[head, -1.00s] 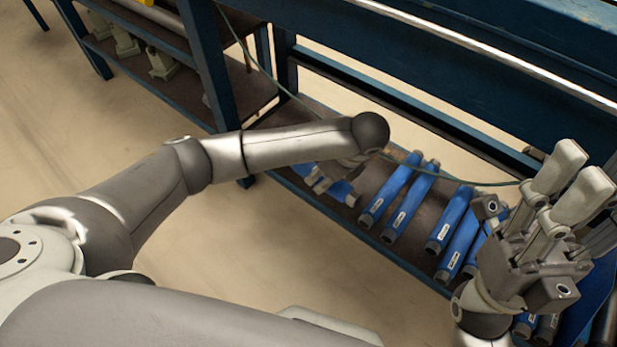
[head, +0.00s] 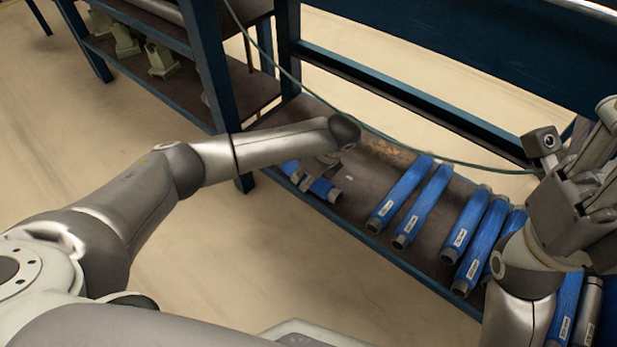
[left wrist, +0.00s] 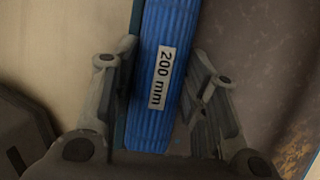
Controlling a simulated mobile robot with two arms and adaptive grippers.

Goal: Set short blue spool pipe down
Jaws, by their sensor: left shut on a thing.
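The short blue spool pipe (head: 324,189) is at the left end of the row on the lower shelf, with its near end by the shelf's front edge. My left gripper (head: 314,176) reaches down and is shut on it. In the left wrist view the blue pipe (left wrist: 168,75), labelled "200 mm", runs between the two fingers of the left gripper (left wrist: 165,100). My forearm and wrist hide part of it in the head view. Whether it touches the shelf is unclear. My right gripper (head: 590,150) is raised at the right edge, partly cut off, holding nothing visible.
Several longer blue pipes (head: 402,192) lie side by side on the lower shelf (head: 350,165), to the right of the held one. Bare shelf lies between. A green cable (head: 400,148) hangs across the bench. A blue bench post (head: 207,70) stands behind my left forearm.

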